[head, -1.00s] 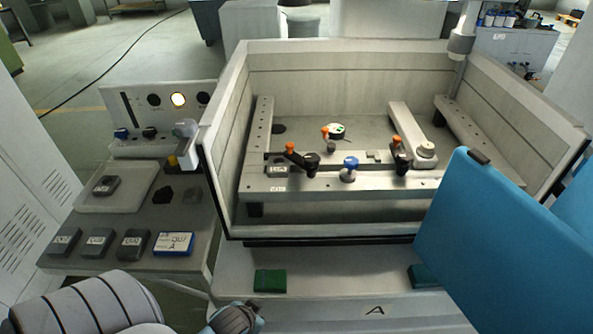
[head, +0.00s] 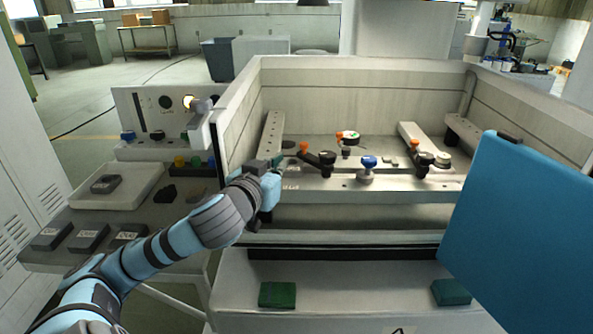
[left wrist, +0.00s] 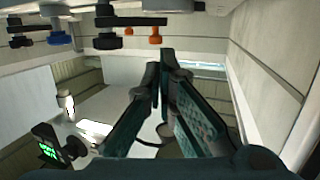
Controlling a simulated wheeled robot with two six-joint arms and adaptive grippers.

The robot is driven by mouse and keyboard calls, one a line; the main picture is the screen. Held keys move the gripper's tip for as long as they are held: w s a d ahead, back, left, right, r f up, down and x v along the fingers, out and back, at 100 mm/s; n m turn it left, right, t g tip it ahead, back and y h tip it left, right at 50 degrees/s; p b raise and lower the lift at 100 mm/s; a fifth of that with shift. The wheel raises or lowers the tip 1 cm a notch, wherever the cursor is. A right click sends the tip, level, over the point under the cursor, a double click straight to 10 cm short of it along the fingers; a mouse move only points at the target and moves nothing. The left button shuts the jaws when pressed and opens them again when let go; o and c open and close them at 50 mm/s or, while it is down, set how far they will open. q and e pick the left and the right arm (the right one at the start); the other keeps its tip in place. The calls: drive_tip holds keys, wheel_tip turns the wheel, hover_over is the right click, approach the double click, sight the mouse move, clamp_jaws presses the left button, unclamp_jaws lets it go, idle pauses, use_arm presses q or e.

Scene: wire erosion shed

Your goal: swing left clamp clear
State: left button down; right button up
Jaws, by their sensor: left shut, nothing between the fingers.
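The left clamp (head: 319,159) is a black arm with an orange knob at its left end and a black knob at its right. It sits on the front rail (head: 340,183) inside the open tank. My left gripper (head: 279,163) is just left of the orange knob, over the tank's front left, and seems apart from it. In the left wrist view the fingers (left wrist: 161,62) are shut and empty. The left clamp (left wrist: 130,21) shows inverted there, above the fingertips. The gripper hides the rail's left end. My right gripper is out of view.
A right clamp (head: 425,159) and a blue knob (head: 369,162) stand on the same rail. The tank's left wall (head: 238,115) is close beside my left gripper. A large blue panel (head: 525,235) blocks the right front. A white tray (head: 112,186) lies at left.

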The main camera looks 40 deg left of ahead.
sight(301, 146)
use_arm(q)
drive_tip(key=x, duration=1)
drive_tip(key=shift+w+r, duration=0.15)
drive_tip(key=shift+w, duration=0.2)
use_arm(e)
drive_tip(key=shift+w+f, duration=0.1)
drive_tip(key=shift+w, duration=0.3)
use_arm(q)
drive_tip(key=shift+w, duration=0.2)
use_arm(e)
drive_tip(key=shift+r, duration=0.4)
